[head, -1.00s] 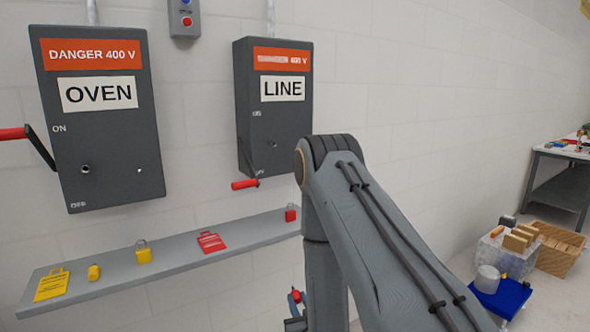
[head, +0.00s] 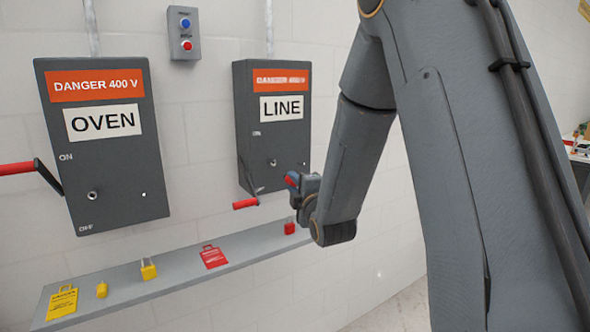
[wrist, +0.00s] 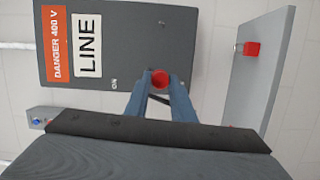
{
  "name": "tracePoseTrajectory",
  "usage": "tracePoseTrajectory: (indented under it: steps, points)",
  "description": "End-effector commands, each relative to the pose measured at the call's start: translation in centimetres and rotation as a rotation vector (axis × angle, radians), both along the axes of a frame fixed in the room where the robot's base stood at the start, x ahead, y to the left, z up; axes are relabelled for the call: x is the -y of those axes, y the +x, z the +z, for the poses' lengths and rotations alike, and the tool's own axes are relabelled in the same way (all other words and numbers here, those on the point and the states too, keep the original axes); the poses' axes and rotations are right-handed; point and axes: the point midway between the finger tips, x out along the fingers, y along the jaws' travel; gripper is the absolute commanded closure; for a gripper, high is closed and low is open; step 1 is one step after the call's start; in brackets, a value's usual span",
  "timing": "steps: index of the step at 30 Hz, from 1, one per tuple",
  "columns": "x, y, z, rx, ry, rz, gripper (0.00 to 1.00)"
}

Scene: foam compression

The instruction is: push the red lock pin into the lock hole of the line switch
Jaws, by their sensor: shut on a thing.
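The line switch (head: 254,165) is a dark grey wall box with a "LINE" label. A small round hole (head: 272,162) shows on its front in the head view. Its red-handled lever (head: 245,203) hangs down at the lower left. My gripper (head: 300,183) is right of and below that hole in the head view, shut on the red lock pin (head: 291,179). In the wrist view the round red pin head (wrist: 160,79) sits between the fingertips, over the lower edge of the switch box (wrist: 190,45). The pin's far end is hidden, and any contact with the box cannot be told.
A grey shelf (head: 130,292) runs below, with a red padlock (head: 290,227), a red tag (head: 213,257), yellow padlocks and a yellow tag. The oven switch (head: 120,165) is on the left. A button box (head: 184,33) is above. My arm covers the right side.

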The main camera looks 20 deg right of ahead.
Motion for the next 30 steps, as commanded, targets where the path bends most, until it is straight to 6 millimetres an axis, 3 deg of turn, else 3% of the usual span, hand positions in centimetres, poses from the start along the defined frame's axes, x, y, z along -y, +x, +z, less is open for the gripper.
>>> tracePoseTrajectory:
  steps: [1, 6, 30]
  points:
    - [0.1, -0.1, 1.3, 0.008, -0.024, 0.001, 1.0]
    - [0.1, -0.1, 2.6, 0.015, -0.062, 0.002, 1.0]
    - [-1.6, 5.4, 2.4, 0.015, -0.062, 0.002, 1.0]
